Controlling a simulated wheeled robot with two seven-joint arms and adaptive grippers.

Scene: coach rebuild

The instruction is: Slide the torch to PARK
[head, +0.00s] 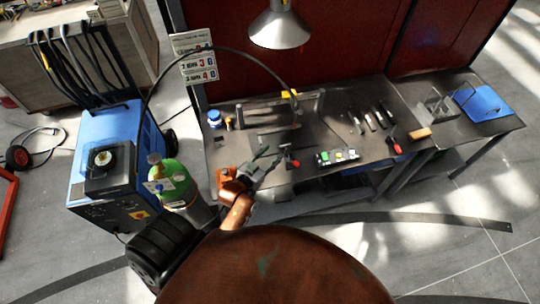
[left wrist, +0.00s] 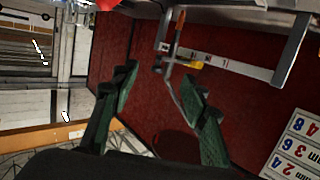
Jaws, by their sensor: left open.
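The torch appears to be the yellow-marked piece (head: 290,94) on the raised rail (head: 262,106) at the back of the bench, with a dark hose arching to it. In the left wrist view a yellow piece (left wrist: 197,65) sits on a pale strip with red marks (left wrist: 245,72), near an orange-tipped upright part. No PARK label is readable. My left gripper (head: 268,161) is open and empty over the bench's front edge, in front of and apart from the rail. In the left wrist view its green fingers (left wrist: 160,88) are spread with nothing between them. My right gripper is out of view.
A red-knobbed part (head: 291,161) stands close right of my left gripper, then a button panel (head: 338,156). A blue welding machine (head: 105,160) and green gas cylinder (head: 172,180) stand left of the bench. A lamp (head: 279,27) hangs above.

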